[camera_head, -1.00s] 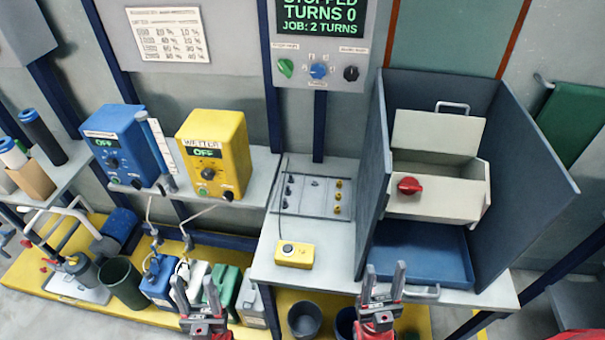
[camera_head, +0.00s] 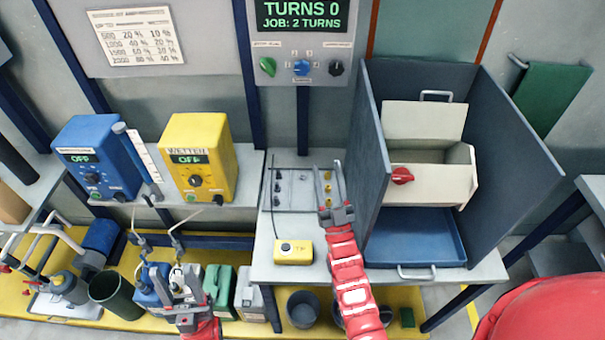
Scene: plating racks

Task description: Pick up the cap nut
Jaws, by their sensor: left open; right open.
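A flat grey tray (camera_head: 299,200) on the bench holds small parts. Several small brass-yellow pieces, which look like cap nuts (camera_head: 327,189), stand in a column at its right side. Several dark pieces (camera_head: 277,187) stand at its left side. My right gripper (camera_head: 328,166) is open over the tray's right side, its two fingers pointing away from me on either side of the brass column. I cannot tell its height above them, and nothing shows held. My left gripper (camera_head: 173,273) is open and empty, low in front of the jugs.
A yellow button box (camera_head: 293,252) sits in front of the tray. To the right stands a grey-walled booth (camera_head: 512,150) with a cream box, a red knob (camera_head: 402,175) and a blue tray (camera_head: 412,238). A yellow unit (camera_head: 208,140) and a blue unit (camera_head: 82,135) stand left.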

